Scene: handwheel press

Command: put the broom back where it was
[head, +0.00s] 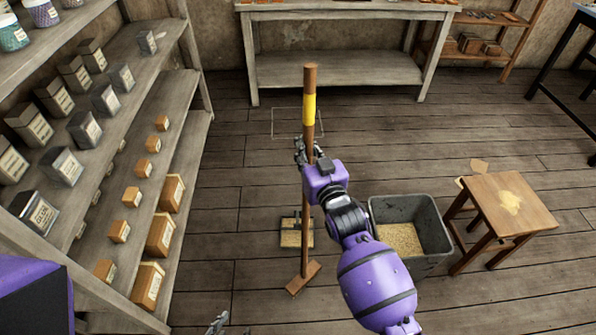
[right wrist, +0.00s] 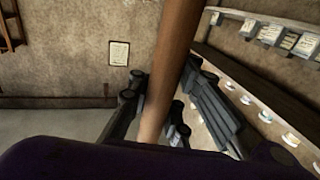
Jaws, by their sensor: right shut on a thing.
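The broom (head: 306,210) has a long brown wooden handle with a yellow band near its top and a flat wooden head at its foot. It stands nearly upright in the middle of the head view, its head low over or on the floor; I cannot tell if it touches. My right gripper (head: 308,152) is shut around the handle below the yellow band. The handle also crosses the right wrist view (right wrist: 172,75) between the fingers. My left gripper (head: 230,325) shows only as fingertips at the bottom edge, too cut off to judge.
A thin rectangle outline (head: 284,122) marks the floor behind the broom. A dustpan-like tray (head: 290,239) with sawdust lies behind the handle. A grey bin (head: 431,218) of sawdust and a wooden stool (head: 528,211) stand right. Shelves (head: 158,52) line the left; a workbench (head: 345,70) stands behind.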

